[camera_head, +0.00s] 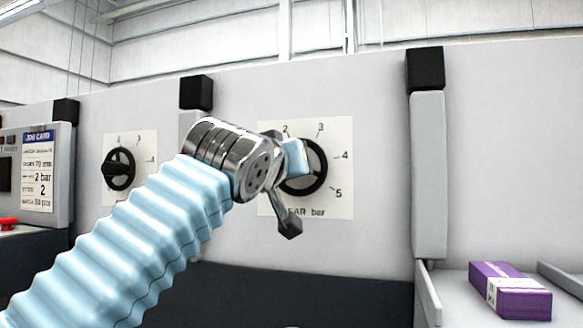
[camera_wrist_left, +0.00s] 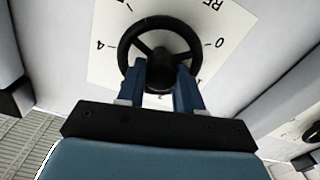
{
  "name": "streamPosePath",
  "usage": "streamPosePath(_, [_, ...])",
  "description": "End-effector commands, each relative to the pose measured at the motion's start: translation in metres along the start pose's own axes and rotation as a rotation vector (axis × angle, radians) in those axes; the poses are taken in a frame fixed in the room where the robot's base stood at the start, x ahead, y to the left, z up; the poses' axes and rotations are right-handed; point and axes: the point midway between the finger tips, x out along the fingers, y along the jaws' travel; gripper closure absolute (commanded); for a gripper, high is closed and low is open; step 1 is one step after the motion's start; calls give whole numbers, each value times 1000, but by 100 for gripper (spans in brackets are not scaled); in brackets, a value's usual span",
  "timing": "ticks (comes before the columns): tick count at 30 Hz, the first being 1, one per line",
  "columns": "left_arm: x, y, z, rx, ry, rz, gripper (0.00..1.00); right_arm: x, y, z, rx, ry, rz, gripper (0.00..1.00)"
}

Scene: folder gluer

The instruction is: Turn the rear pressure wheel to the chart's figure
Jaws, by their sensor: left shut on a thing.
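The rear pressure wheel (camera_head: 318,165) is a black spoked handwheel on a white dial plate (camera_head: 340,204) marked "REAR bar", with the figures 2 to 5 showing. My left gripper (camera_head: 296,158) covers its left part. In the left wrist view, my left gripper (camera_wrist_left: 160,82) is shut on the near side of the wheel (camera_wrist_left: 128,42), its blue fingers at the rim and spokes. There the dial plate (camera_wrist_left: 108,68) appears turned over, with 4 at left and 0 at right. I cannot make out a pointer. My right gripper is not in view.
A job card (camera_head: 38,172) at far left shows "2 bar" and "2" among small print. A second dial with a black knob (camera_head: 119,169) is on the panel to the left. A purple box (camera_head: 509,291) lies on a ledge at right. Black-capped posts (camera_head: 429,180) stand out from the panel.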

Motion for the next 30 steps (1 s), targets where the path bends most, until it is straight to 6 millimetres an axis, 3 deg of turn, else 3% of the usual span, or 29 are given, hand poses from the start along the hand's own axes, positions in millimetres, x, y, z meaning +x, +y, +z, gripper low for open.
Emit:
streamPosePath(8, [2, 0, 4, 2, -10, -2, 95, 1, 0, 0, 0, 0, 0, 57])
streamPosePath(9, [2, 0, 4, 2, -10, -2, 60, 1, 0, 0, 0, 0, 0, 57])
streamPosePath(13, [1, 0, 3, 2, -7, -2, 40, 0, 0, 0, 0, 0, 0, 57])
streamPosePath(23, [-2, 0, 2, 1, -2, 0, 39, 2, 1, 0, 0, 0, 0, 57])
streamPosePath(26, [-14, 0, 3, 1, -1, 2, 39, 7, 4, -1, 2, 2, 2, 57])
streamPosePath(30, [-44, 0, 5, 1, -1, 3, 39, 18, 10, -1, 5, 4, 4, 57])
